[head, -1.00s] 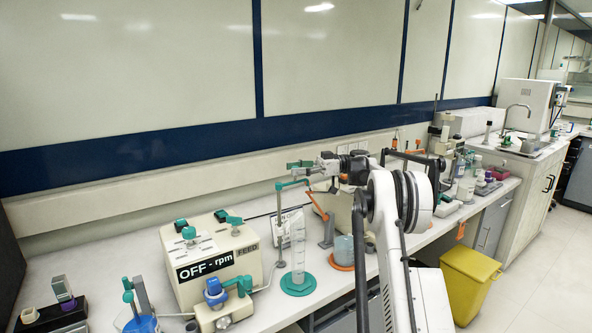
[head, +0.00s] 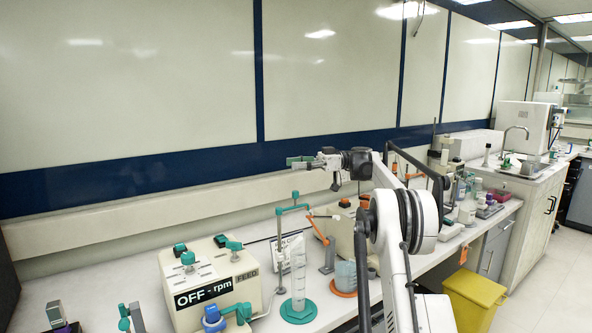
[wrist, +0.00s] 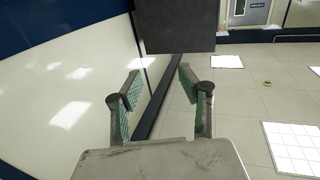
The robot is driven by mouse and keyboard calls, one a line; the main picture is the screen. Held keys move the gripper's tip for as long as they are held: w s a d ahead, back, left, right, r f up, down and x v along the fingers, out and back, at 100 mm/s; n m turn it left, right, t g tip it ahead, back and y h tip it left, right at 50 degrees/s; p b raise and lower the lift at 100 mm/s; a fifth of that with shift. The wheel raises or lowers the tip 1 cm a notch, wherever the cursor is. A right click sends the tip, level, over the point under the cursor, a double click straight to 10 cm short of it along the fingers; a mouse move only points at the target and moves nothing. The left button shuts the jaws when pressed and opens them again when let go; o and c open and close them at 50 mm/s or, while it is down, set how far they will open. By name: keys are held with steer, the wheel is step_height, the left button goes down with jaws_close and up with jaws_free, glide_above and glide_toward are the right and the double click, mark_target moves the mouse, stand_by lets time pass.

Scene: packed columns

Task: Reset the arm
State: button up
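My gripper (head: 302,161) is at the end of my raised arm in the head view, pointing left. It is above the bench and the teal stand (head: 279,250), in front of the wall, and touches nothing that I can see. In the wrist view, the two green-padded fingers of my gripper (wrist: 160,82) stand apart with nothing between them.
The bench carries a beige "OFF - rpm" box (head: 213,263), a clear cylinder (head: 298,272) on a teal base, and a beaker (head: 345,274) on an orange base. A yellow bin (head: 477,300) stands on the floor. The wrist view shows a dark block (wrist: 178,25) ahead.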

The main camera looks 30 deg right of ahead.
stand_by(0.4)
steer(key=shift+a+r, duration=0.1)
steer(key=shift+a, duration=0.25)
steer(key=s+a+r+m+h, duration=0.1)
steer(key=s+a+m+h, duration=0.25)
steer(key=a, duration=0.65)
steer(key=s+a+r+m+h, duration=0.1)
steer(key=s+a+m+h, duration=0.2)
steer(key=a, duration=0.7)
steer(key=s+a+f+m+h, duration=0.4)
steer(key=s+a, duration=0.5)
steer(key=s, duration=0.2)
steer(key=s+f+m+t+h, duration=0.1)
steer(key=s+f+h, duration=0.1)
steer(key=s+f, duration=0.3)
steer(key=s+a+f+m+h, duration=0.1)
steer(key=s+f, duration=0.5)
steer(key=s, duration=0.6)
steer(key=s+f+m+t+h, duration=0.1)
steer(key=s+f+h, duration=0.3)
steer(key=s, duration=0.5)
step_height(320, 180, down, 2)
steer(key=shift+a+f+m+t, duration=0.25)
steer(key=shift+m+t, duration=0.05)
steer(key=shift+m, duration=0.45)
